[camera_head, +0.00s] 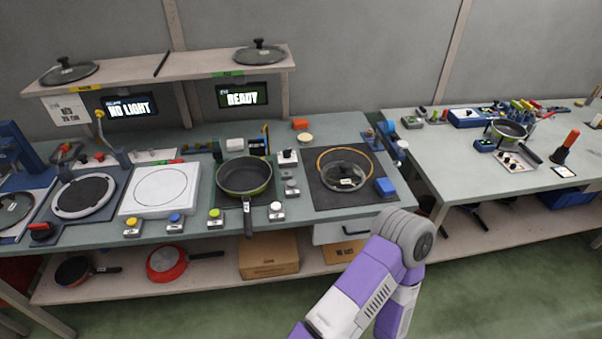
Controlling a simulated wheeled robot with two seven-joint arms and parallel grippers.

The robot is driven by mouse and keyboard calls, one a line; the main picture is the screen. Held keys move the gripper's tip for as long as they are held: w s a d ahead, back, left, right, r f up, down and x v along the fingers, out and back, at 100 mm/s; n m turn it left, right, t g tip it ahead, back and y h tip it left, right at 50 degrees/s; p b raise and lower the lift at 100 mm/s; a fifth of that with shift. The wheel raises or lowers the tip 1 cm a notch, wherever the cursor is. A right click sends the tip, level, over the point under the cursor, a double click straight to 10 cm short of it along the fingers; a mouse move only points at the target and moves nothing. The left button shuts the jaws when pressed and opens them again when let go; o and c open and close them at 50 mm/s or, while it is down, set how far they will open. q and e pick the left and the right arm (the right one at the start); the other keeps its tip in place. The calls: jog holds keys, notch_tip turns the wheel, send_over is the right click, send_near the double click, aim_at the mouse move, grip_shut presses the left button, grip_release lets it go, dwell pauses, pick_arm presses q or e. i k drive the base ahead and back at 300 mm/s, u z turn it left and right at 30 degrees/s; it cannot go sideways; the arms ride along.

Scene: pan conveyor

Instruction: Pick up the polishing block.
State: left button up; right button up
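A small blue block (385,187) lies at the right edge of a dark square mat (325,196) on the long workbench; it looks like the polishing block, but I cannot be sure. A glass lid (345,178) with an orange-tan ring around it lies on the same mat, just left of the block. One purple and white arm of mine rises at the bottom, its bend in front of the bench edge below the block. Neither gripper shows in the view.
A dark pan (245,177) sits left of the mat, its handle over the front edge. Small button boxes (277,211) line the bench front. A gap separates this bench from the right table (470,175). A shelf (165,70) stands behind.

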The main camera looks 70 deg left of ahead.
aim_at(386, 188)
jog(key=u, duration=1.2)
jog(key=k, duration=1.05)
jog(key=z, duration=0.7)
jog(key=i, duration=1.55)
jog(key=u, duration=1.15)
